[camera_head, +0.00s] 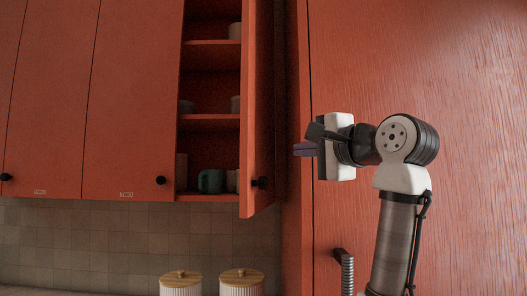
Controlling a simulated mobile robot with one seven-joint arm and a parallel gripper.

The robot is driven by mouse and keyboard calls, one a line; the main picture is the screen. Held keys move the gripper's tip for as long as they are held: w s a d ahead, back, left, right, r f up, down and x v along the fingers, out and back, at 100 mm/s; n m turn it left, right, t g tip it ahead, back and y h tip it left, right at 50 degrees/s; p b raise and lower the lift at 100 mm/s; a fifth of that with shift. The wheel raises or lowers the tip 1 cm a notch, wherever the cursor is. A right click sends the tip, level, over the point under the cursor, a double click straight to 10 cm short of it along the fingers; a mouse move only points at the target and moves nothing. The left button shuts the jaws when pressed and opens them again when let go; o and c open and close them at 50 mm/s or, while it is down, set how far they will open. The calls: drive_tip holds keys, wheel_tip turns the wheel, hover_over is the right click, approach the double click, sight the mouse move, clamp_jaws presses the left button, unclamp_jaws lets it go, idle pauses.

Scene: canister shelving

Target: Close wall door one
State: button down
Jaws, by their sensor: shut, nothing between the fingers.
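The open wall door (258,110) is a tall red-orange panel at the right end of the upper cabinet. It swings out towards me and I see it nearly edge-on. No label shows on this door. My gripper (304,149) is to the right of the door with its purple-grey fingers pointing left. The fingers are shut and empty. A gap shows in the picture between them and the door, but the depth between them is hard to tell.
The open cabinet's shelves (210,122) hold a teal mug (210,181) and several dim cups. The door labelled TWO (130,100) is shut on the left. A tall red panel (440,70) stands behind my arm. Two lidded white canisters (181,285) (242,284) stand below.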

drive_tip(key=d, duration=0.1)
drive_tip(key=p, duration=0.4)
approach(254, 151)
drive_tip(key=w+d, duration=0.1)
drive_tip(key=w, duration=0.3)
drive_tip(key=a, duration=0.1)
drive_tip(key=w+a+p, duration=0.1)
drive_tip(key=shift+w+a+r+m+p, duration=0.25)
drive_tip(key=shift+a+r+m+p, duration=0.05)
drive_tip(key=shift+a+r+p, duration=0.1)
drive_tip(key=shift+w+a+f, duration=0.1)
drive_tip(key=shift+a+f, duration=0.1)
drive_tip(key=shift+a, duration=0.3)
drive_tip(key=shift+a, duration=0.15)
